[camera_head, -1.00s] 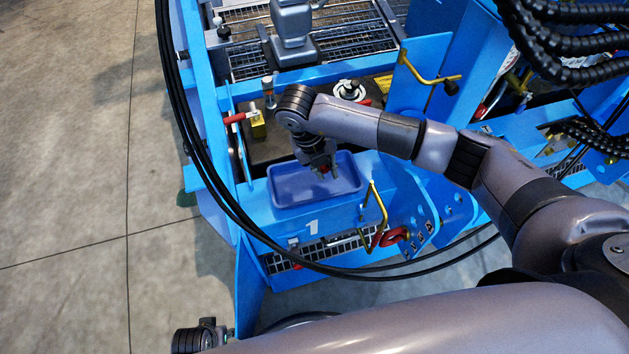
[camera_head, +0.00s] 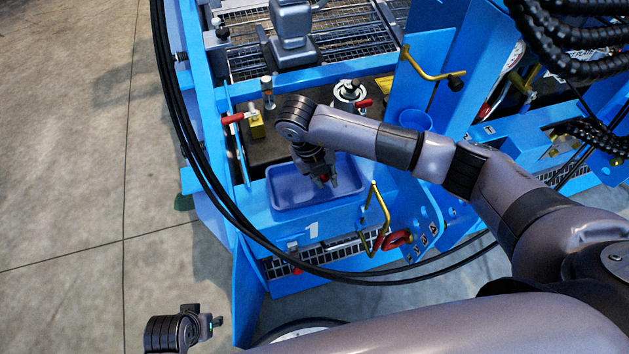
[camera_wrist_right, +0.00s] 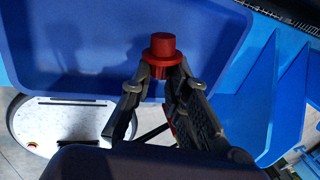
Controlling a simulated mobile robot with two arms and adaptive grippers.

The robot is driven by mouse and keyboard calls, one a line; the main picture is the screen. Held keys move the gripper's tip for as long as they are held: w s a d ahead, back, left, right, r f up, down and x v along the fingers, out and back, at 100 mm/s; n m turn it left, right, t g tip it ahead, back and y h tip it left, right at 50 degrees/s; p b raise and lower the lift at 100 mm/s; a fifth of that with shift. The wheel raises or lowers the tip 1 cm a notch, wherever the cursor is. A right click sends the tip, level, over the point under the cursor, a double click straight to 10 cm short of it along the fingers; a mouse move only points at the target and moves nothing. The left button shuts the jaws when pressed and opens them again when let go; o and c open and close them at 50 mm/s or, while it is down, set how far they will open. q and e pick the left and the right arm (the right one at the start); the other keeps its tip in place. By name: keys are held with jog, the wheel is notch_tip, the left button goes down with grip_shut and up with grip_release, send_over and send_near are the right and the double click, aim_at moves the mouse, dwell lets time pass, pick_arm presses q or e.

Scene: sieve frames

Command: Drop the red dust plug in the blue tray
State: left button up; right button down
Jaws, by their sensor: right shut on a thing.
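The blue tray (camera_head: 346,190) sits on the front ledge of the blue machine frame, above a white "1". My right gripper (camera_head: 324,180) is over the tray and points down into it. In the right wrist view the same gripper (camera_wrist_right: 160,82) is shut on the red dust plug (camera_wrist_right: 162,46), a small red cylinder with a wider flange. The tray floor (camera_wrist_right: 70,45) shows behind the plug, and I cannot tell the exact height of the plug above it. In the head view the plug is a small red spot at the fingertips. My left gripper (camera_head: 212,322) shows at the bottom left, and its fingers are unclear.
A brass handle (camera_head: 384,225) stands just right of the tray. Red-handled parts and a yellow block (camera_head: 257,127) lie behind it on the dark plate. Black cables (camera_head: 215,190) loop around the left and front. A blue cup (camera_head: 415,121) is at the right.

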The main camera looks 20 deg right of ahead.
aim_at(312, 193)
jog(key=c, duration=1.5)
grip_release()
jog(key=shift+o, duration=0.2)
jog(key=shift+r, duration=0.1)
jog(key=v, duration=1.1)
jog(key=shift+r, duration=0.4)
jog(key=shift+a, duration=0.15)
